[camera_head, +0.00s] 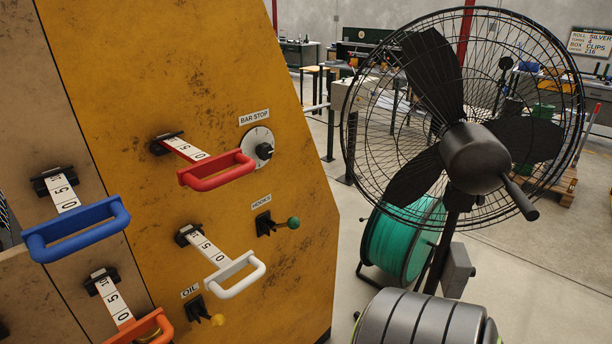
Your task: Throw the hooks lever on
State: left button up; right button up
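The hooks lever (292,223) has a green ball knob on a short stem from a black base. It sits on the yellow machine panel (190,80), just below the "HOOKS" label (261,201). The stem points out to the right; I cannot tell from this view whether that is on or off. Neither of my grippers shows in the head view, and nothing touches the lever.
A red handle (217,170) is above left of the lever, a white handle (236,275) below left, and blue (76,230) and orange (142,328) handles farther left. The bar stop dial (260,146) and yellow oil lever (216,319) are nearby. A large fan (470,158) stands right.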

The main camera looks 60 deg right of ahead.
aim_at(293, 223)
jog(key=z, duration=1.75)
